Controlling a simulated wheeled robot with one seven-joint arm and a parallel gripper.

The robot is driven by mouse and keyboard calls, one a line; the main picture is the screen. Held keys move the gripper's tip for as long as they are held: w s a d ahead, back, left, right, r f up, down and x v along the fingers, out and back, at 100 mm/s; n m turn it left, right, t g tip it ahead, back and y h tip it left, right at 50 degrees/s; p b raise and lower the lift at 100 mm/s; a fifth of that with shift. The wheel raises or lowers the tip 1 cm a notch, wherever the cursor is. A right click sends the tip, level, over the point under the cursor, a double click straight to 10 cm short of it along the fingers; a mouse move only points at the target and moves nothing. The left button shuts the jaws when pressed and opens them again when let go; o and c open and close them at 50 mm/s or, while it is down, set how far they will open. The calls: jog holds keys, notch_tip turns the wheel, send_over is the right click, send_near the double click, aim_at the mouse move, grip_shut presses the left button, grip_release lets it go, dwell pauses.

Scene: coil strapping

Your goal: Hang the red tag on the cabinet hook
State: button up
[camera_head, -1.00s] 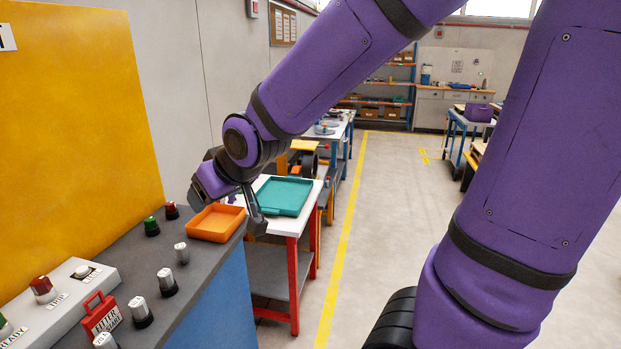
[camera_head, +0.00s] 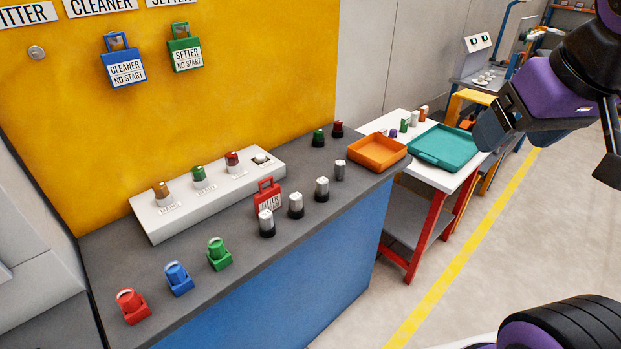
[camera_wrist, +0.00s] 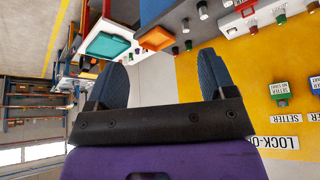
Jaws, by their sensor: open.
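The red tag (camera_head: 268,202), with a white label and a red loop on top, stands upright on the grey counter, leaning by the front of the white control box. The bare cabinet hook (camera_head: 37,52) is a round silver peg on the yellow panel at the upper left, under a partly cut-off "ITTER" sign. My gripper (camera_head: 496,120) is in the air at the right, beyond the counter and far from the tag. In the wrist view my gripper (camera_wrist: 163,68) shows its two dark fingers wide apart with nothing between them.
A blue tag (camera_head: 123,68) and a green tag (camera_head: 186,54) hang on the panel. The control box (camera_head: 208,192), several silver-topped knobs and red, blue and green padlock-like pieces stand on the counter. An orange tray (camera_head: 378,153) and a teal tray (camera_head: 444,148) lie at the right.

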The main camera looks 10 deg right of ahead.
jog(key=w+a+f+n+t, duration=0.1)
jog(key=w+a+f+t, duration=0.2)
jog(key=w, duration=0.8)
jog(key=n+t+y, duration=0.4)
jog(key=n+y, duration=0.2)
jog(key=y, duration=0.2)
send_near(267, 181)
jog(key=shift+x, duration=4.35)
jog(key=shift+a, duration=0.1)
jog(key=shift+c, duration=0.2)
